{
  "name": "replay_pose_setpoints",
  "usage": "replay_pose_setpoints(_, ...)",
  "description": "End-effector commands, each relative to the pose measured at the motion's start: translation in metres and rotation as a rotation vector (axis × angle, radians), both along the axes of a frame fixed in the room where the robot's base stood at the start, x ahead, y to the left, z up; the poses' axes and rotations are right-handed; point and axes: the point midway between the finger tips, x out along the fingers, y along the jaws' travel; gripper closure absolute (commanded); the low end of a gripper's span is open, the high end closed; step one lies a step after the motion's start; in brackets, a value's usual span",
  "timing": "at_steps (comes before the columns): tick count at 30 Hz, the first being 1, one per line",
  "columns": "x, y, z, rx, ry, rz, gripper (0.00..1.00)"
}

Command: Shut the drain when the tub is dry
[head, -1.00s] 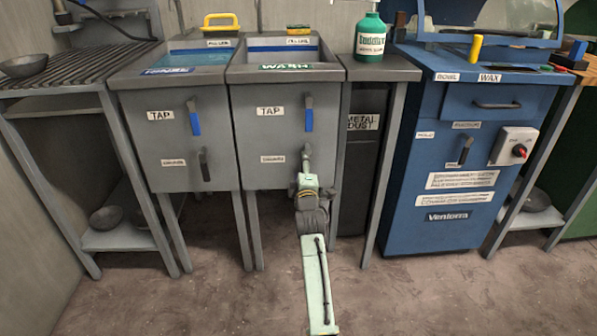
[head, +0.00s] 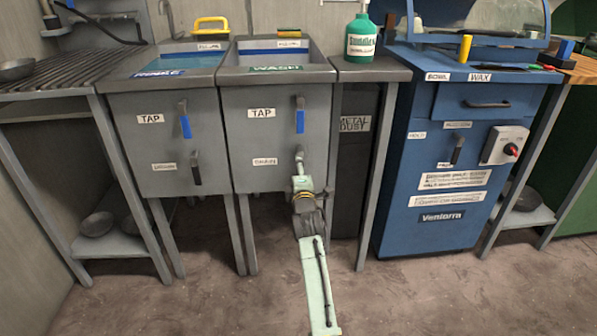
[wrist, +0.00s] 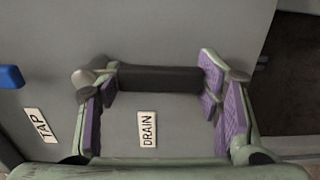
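The wash tub (head: 232,72) is the right of two grey tubs; the part of its inside that shows is grey, with no water visible. The left rinse tub (head: 120,72) holds blue water. The wash tub's dark drain lever (wrist: 160,78) shows in the wrist view beside the DRAIN label (wrist: 148,129). Its length runs along the TAP–DRAIN line, so it hangs upright on the tub front. My gripper (wrist: 160,90) is open, with purple-padded fingers near the lever's two ends. Whether they touch it is unclear. In the head view my gripper (head: 299,160) hides the lever.
The wash tap's blue-ended lever (head: 300,118) is above my gripper. The rinse drain lever (head: 195,168) is to the left. A metal dust bin (head: 352,170) and a blue wax machine (head: 435,190) stand to the right. The floor in front is clear.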

Motion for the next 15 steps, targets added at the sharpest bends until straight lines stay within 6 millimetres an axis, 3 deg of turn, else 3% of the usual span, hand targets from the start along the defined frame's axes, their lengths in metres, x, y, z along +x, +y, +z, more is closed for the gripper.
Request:
replay_pose_setpoints(7, -0.0001, 0.0004, -0.0001, 0.004, 0.0, 0.001, 0.22)
replay_pose_setpoints(15, -0.0001, 0.0009, -0.0003, 0.006, 0.0, 0.002, 0.22)
